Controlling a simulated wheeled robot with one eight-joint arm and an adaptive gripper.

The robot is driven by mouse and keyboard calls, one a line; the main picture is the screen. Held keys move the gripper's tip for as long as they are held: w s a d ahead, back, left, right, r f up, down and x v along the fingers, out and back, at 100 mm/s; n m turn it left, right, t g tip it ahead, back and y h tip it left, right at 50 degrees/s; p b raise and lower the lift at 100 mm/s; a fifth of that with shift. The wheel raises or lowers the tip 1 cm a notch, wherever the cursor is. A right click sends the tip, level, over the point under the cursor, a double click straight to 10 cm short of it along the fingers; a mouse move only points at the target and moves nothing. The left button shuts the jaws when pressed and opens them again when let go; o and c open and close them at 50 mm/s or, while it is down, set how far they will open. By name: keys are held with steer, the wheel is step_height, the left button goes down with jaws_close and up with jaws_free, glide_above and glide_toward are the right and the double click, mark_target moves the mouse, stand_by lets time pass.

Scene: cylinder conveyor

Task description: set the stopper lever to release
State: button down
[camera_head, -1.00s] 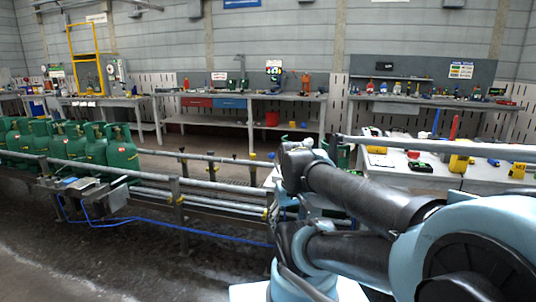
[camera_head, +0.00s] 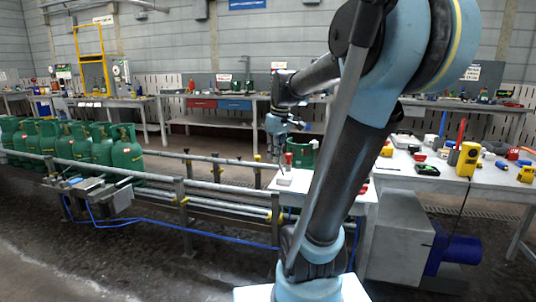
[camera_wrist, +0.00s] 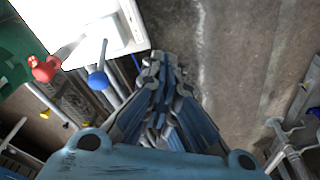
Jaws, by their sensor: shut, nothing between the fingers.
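A small lever with a red knob (camera_head: 288,158) stands on a pale base at the left edge of a white table by the conveyor's end. In the wrist view a red knob (camera_wrist: 46,68) and a blue knob (camera_wrist: 97,80) sit on thin rods over the white surface, at the left. I cannot tell which is the stopper lever, nor its marked positions. My gripper (camera_wrist: 163,62) is shut and empty, to the right of both knobs and touching neither. In the head view my gripper (camera_head: 284,126) hangs above the red knob, small and partly unclear.
A rail conveyor (camera_head: 225,190) runs left to several green gas cylinders (camera_head: 122,155). One green cylinder (camera_head: 302,152) stands just behind the white table (camera_head: 345,190). A bench (camera_head: 480,178) with tools is at right. Open floor lies in front.

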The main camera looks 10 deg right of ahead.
steer(key=w+a+r+n, duration=0.2)
steer(key=w+r+n, duration=0.2)
steer(key=w, duration=0.9)
step_height(320, 180, up, 2)
steer(key=shift+w+y, duration=0.15)
steer(key=shift+y, duration=0.15)
steer(key=shift+a, duration=0.1)
glide_above(280, 166)
steer(key=w+a, duration=0.3)
steer(key=a, duration=0.1)
steer(key=s+d+x, duration=0.1)
steer(key=x, duration=0.8)
steer(key=shift+f, duration=0.25)
steer(key=shift+s+a, duration=0.15)
